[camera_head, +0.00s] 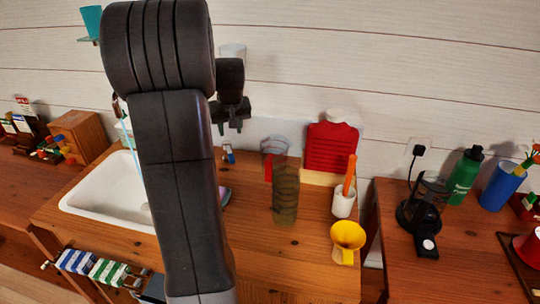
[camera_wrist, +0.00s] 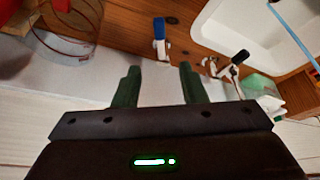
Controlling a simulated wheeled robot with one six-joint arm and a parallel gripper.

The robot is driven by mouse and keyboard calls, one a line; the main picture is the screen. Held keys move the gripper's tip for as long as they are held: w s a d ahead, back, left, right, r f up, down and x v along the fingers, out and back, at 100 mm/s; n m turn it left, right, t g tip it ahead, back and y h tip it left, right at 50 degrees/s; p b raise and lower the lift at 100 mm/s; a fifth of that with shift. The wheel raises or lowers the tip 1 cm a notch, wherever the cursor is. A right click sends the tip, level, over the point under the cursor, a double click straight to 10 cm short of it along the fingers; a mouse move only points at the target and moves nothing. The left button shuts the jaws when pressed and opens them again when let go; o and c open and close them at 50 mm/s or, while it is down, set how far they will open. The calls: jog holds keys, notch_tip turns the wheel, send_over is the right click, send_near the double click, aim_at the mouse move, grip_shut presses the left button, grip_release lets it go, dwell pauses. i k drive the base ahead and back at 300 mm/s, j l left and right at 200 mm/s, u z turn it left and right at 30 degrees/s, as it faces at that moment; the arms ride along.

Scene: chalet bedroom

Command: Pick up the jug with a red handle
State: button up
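A clear jug with a red handle (camera_head: 268,165) stands on the wooden counter near the back wall, partly behind a tall brownish see-through vessel (camera_head: 286,200). A clear round thing with red lines, probably this jug (camera_wrist: 68,30), shows at the upper left of the wrist view, cut off by the edge. My gripper (camera_head: 231,122) hangs above and to the left of the jug, near the wall. In the wrist view my gripper (camera_wrist: 158,78) has its two green fingers apart, with nothing between them.
A white sink (camera_head: 100,205) is on the left. A red board (camera_head: 332,148), a white cup with an orange handle (camera_head: 343,203) and a yellow funnel (camera_head: 347,236) stand right of the jug. A small blue-and-white item (camera_wrist: 159,40) lies beyond my fingers.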

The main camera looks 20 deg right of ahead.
aim_at(274, 147)
jog(key=k+l+u, duration=0.3)
jog(key=k+u, duration=0.3)
jog(key=i+l+u, duration=0.15)
jog(key=l+u, duration=0.2)
